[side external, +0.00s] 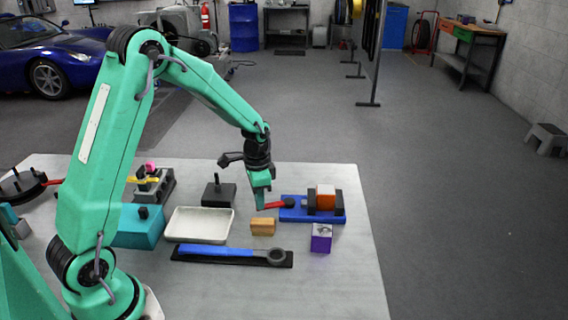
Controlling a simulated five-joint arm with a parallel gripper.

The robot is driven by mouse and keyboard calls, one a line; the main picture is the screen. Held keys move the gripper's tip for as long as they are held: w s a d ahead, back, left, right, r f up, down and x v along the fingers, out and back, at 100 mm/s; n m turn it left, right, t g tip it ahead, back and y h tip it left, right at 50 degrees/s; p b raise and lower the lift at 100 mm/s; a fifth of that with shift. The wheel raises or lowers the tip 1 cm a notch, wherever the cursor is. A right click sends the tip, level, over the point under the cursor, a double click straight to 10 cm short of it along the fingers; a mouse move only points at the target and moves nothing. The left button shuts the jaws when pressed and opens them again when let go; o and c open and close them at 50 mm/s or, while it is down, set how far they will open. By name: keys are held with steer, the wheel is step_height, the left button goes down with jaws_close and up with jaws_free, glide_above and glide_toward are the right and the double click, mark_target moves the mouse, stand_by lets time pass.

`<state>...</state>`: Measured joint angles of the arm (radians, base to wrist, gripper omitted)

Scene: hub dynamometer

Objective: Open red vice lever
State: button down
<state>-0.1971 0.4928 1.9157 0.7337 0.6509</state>
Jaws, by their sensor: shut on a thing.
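The vice has a blue base (312,215) with dark jaws, and an orange block (325,197) sits between them. It stands at the right side of the grey table. Its red lever (274,205) points left from a dark round knob (288,203). My gripper (262,204) reaches down from above at the lever's left end. Its green fingers are shut on the red lever. The fingers hide the lever's tip.
A purple block (321,238) and a wooden block (262,227) stand in front of the vice. A blue-handled wrench (220,250) lies on a dark strip. A white tray (199,225) and a dark block with a peg (218,193) are to the left. The table's right edge is close.

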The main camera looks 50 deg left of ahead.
steer(key=shift+s+d+n, duration=0.2)
steer(key=shift+d+n, duration=0.4)
steer(key=shift+n, duration=0.25)
steer(key=shift+s+d+n, duration=0.15)
steer(key=shift+d+n, duration=0.45)
steer(key=shift+n, duration=0.25)
steer(key=c, duration=1.3)
jaws_free()
steer(key=shift+r, duration=3.95)
